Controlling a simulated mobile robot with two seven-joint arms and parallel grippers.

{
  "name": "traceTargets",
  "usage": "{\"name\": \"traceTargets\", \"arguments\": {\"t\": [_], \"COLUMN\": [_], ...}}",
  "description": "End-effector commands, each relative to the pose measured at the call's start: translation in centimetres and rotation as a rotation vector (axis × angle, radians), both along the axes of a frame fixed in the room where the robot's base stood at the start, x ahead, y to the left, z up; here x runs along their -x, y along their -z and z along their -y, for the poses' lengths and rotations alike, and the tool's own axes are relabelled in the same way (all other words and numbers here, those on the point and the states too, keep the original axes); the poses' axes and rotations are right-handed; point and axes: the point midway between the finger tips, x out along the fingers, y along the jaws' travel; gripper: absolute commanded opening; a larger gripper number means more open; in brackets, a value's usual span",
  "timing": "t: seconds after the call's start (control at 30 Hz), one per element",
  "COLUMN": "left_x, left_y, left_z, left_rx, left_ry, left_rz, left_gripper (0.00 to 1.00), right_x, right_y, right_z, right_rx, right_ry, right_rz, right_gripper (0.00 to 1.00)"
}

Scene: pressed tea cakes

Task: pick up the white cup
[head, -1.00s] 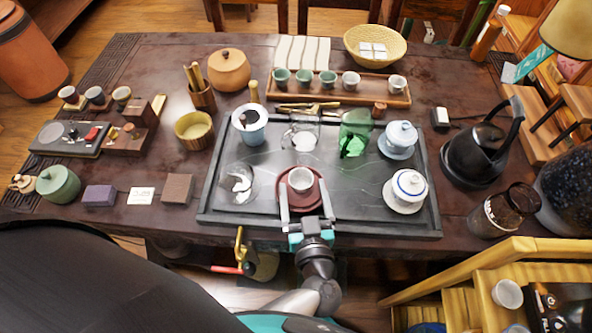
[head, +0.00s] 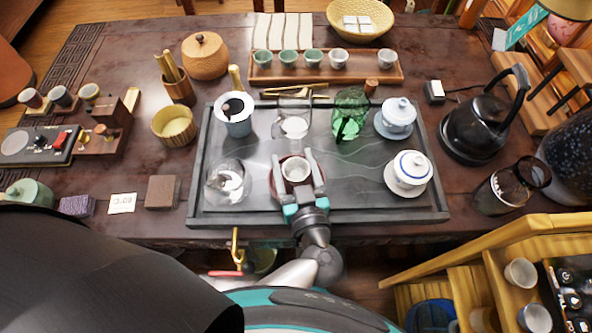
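The white cup (head: 296,169) stands upright on a round reddish-brown stand (head: 276,186) in the front middle of the dark tea tray. My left gripper (head: 296,172) reaches in from the front edge, with one finger on each side of the cup. The fingers look closed against the cup's sides, and no clear gap shows. The cup seems to be still at the stand's level. The lower part of the cup is partly hidden by the fingers. My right gripper is not in view.
On the tea tray (head: 350,214), a glass vessel (head: 226,181) stands left of the cup and a white lidded bowl (head: 409,171) right. A glass pitcher (head: 293,127) and a green glass (head: 349,118) stand behind. A black kettle (head: 474,130) is farther right.

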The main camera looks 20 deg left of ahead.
Motion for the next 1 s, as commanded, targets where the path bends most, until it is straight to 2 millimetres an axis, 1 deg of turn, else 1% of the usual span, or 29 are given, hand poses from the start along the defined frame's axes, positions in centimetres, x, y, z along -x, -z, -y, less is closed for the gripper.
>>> {"name": "traceTargets", "arguments": {"t": [0.03, 0.07, 0.6, 1.0], "left_x": [0.0, 0.02, 0.06, 0.06], "left_y": [0.04, 0.05, 0.15, -0.13], "left_z": [0.03, 0.03, 0.05, 0.04], "left_rx": [0.001, 0.001, 0.002, 0.003], "left_ry": [0.001, 0.001, 0.002, 0.002], "left_rz": [-0.001, -0.001, -0.003, -0.004], "left_gripper": [0.64, 0.61, 0.0, 0.0], "right_x": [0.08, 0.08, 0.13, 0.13], "right_y": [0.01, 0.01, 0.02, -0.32], "right_z": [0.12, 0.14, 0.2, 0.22], "right_rx": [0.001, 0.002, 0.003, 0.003], "right_ry": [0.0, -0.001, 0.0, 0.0], "right_rz": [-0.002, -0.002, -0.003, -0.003], "right_gripper": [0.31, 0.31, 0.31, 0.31]}}
